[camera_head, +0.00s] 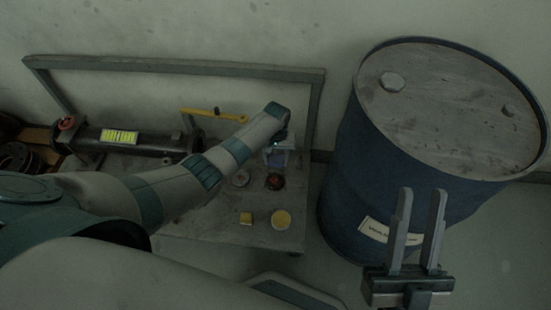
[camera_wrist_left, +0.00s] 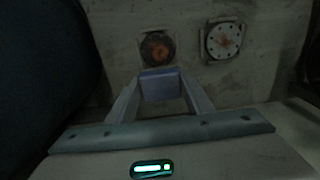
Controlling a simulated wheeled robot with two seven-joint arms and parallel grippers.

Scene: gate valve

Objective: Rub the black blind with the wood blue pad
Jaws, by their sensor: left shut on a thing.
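My left gripper (camera_head: 277,150) is over the right part of the low table, shut on a pale blue pad (camera_head: 279,160). In the left wrist view the pad (camera_wrist_left: 160,85) sits between both fingers of the gripper (camera_wrist_left: 160,92). A dark round disc with a rusty brown middle, which looks like the black blind (camera_head: 275,181), lies on the table just in front of the pad. The blind (camera_wrist_left: 157,48) also shows just beyond the pad in the left wrist view; I cannot tell whether they touch. My right gripper (camera_head: 422,192) is open and empty, in front of the drum.
A pale flange with bolt holes (camera_head: 240,178) lies beside the blind. A yellow square (camera_head: 246,218) and a yellow round piece (camera_head: 281,220) lie nearer the table's front. A dark pipe (camera_head: 135,140) and yellow handle (camera_head: 213,114) are behind. A large blue drum (camera_head: 345,180) stands right.

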